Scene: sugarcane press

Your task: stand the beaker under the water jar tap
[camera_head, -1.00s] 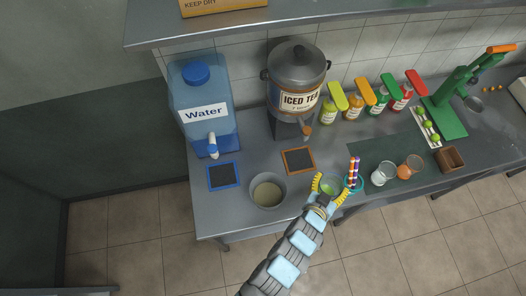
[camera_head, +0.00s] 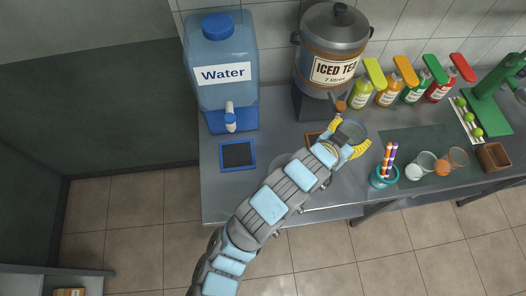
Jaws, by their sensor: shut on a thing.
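The blue water jar (camera_head: 222,85) stands at the back left of the counter, with its white tap (camera_head: 230,118) facing front. A dark mat with a blue rim (camera_head: 238,155) lies on the counter in front of the tap; nothing stands on it. My gripper (camera_head: 352,136) is shut on a clear glass beaker (camera_head: 353,130), its yellow fingers on either side of it. The beaker is in front of the iced tea urn, right of the water jar and its mat. My gripper and arm hide its lower part, so its height above the counter is unclear.
The iced tea urn (camera_head: 332,58) stands behind the beaker; its orange-rimmed mat (camera_head: 314,137) is mostly covered by my arm. A teal straw cup (camera_head: 383,178), a clear glass (camera_head: 421,165) and an orange-filled glass (camera_head: 453,160) are to the right. Several syrup bottles (camera_head: 387,94) line the back.

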